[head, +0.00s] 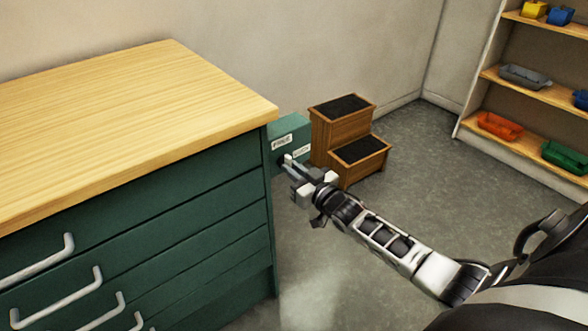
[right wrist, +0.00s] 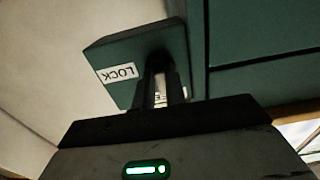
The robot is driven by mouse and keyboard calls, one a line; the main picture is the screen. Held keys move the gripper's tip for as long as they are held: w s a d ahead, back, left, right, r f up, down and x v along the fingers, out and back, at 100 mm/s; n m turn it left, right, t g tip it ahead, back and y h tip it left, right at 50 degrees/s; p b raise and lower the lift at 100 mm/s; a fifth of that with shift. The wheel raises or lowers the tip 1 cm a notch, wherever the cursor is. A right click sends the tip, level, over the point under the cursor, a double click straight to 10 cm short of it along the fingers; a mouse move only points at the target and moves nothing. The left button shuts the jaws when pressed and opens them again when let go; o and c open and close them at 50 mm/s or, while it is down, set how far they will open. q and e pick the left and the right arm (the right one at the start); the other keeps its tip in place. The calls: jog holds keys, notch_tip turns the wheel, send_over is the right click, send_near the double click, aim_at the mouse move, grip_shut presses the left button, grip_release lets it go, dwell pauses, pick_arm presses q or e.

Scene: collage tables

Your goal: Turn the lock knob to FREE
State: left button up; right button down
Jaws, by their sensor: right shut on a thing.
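The lock panel (head: 291,130) is a green plate on the right side of the cabinet, with two small white labels that are hard to read from here. In the right wrist view the panel (right wrist: 105,52) shows a label (right wrist: 118,72) reading LOCK, upside down, and a second label mostly hidden behind my fingers. My right gripper (head: 289,163) is at the panel's front, shut on the lock knob. The knob is largely hidden by the fingers (right wrist: 164,88), so its pointing direction cannot be told. My left gripper is not in view.
A green cabinet (head: 150,210) with a wooden top (head: 120,110) and several drawer handles stands at the left. A wooden step stool (head: 341,133) stands on the floor behind the panel. Shelves (head: 540,92) with coloured bins are at the right. The grey floor between is clear.

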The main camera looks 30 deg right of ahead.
dwell(0.5)
jog(key=c, duration=1.4)
grip_release()
jog(key=shift+c, duration=0.2)
jog(key=shift+s, duration=0.1)
pick_arm(q)
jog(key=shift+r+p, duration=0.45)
jog(key=shift+p, duration=0.6)
pick_arm(e)
jog(key=s+d, duration=0.1)
jog(key=s, duration=1.4)
jog(key=shift+s+d, duration=0.15)
jog(key=shift+s, duration=0.25)
pick_arm(q)
jog(key=p, duration=0.1)
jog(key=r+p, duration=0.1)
jog(key=p, duration=0.1)
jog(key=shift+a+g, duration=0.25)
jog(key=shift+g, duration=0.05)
pick_arm(e)
jog(key=s+a+g+y, duration=0.1)
jog(key=s+a+g, duration=0.2)
jog(key=a, duration=0.8)
jog(key=s+a+n+g+y, duration=0.1)
jog(key=s+a+g, duration=0.3)
jog(key=s+a, duration=0.3)
jog(key=a, duration=0.4)
jog(key=shift+a+r, duration=0.25)
jog(key=shift+a, duration=0.1)
